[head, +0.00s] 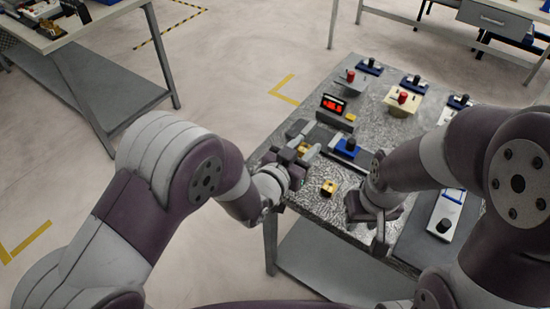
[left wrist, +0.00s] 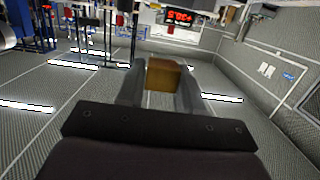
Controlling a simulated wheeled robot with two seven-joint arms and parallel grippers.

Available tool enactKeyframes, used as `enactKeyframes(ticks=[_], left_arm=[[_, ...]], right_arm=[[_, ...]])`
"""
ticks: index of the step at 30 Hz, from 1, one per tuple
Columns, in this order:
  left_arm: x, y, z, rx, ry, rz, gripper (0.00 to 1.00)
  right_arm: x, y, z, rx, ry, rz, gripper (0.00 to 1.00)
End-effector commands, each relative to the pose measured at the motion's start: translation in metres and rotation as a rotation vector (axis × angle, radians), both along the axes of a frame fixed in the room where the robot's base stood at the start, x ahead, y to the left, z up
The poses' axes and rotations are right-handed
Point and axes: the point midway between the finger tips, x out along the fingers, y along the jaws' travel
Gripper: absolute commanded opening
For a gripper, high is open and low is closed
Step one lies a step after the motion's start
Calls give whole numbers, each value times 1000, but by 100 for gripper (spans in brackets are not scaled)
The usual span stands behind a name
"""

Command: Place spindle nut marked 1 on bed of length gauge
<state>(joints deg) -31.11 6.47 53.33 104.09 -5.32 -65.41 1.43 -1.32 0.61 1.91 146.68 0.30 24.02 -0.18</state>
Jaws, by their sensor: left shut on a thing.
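My left gripper (head: 303,152) is shut on a brass nut (left wrist: 163,75), which sits between the two fingertips in the left wrist view. In the head view the gripper is at the left end of the length gauge (head: 322,137), and its fingers hide most of the held nut. I cannot tell whether the nut touches the bed. The gauge has a blue block with a black knob (head: 347,148) on its bed. A second brass nut (head: 328,188) stands on the table in front of the gauge. No number can be read on either nut. My right gripper (head: 368,222) looks open and empty over the table's front.
A red-digit display (head: 333,104) stands behind the gauge on the metal table (head: 285,110). Fixtures with red knobs, one on a beige block (head: 402,106), and blue bases with black knobs (head: 369,67) stand farther back. A grey-and-white fixture (head: 446,212) lies at the right.

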Motion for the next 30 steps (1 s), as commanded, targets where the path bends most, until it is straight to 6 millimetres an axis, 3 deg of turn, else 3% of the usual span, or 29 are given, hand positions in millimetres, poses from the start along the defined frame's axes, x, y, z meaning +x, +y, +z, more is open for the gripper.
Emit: enactKeyframes(ticks=[3,9,18,29,30], left_arm=[[23,32,-22,1,4,9,2],[46,61,-45,-1,1,3,2],[49,65,-83,-1,1,0,2],[49,65,-90,-1,0,0,2],[48,65,-90,-1,1,0,39]], right_arm=[[0,0,2,0,0,0,37],[0,0,2,0,0,0,37],[0,0,3,0,0,0,37],[0,0,-2,0,0,0,37],[0,0,-2,0,0,0,37]])
